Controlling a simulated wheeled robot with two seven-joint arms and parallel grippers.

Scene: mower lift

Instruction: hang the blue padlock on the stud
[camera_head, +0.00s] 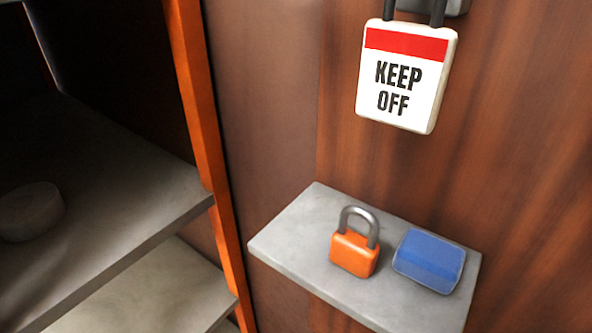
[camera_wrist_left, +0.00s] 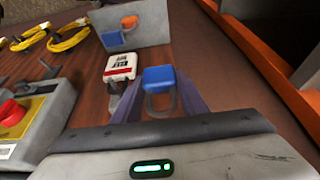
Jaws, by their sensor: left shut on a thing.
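In the left wrist view my left gripper (camera_wrist_left: 160,92) is shut on a blue padlock (camera_wrist_left: 158,77). Its grey shackle (camera_wrist_left: 161,104) lies between the two dark fingers, on the side toward the camera, and the blue body sits at the fingertips. Just left of it there is a white KEEP OFF tag (camera_wrist_left: 119,67). In the head view this tag (camera_head: 405,85) hangs by dark loops from a grey part at the top edge. I cannot make out the stud clearly. Neither gripper shows in the head view.
A grey wall shelf (camera_head: 283,238) bears an orange padlock (camera_head: 354,252) and a blue block (camera_head: 429,261). An orange post (camera_head: 201,110) and grey shelves stand left. The wrist view shows yellow cables (camera_wrist_left: 70,42) and a panel with a red button (camera_wrist_left: 11,112).

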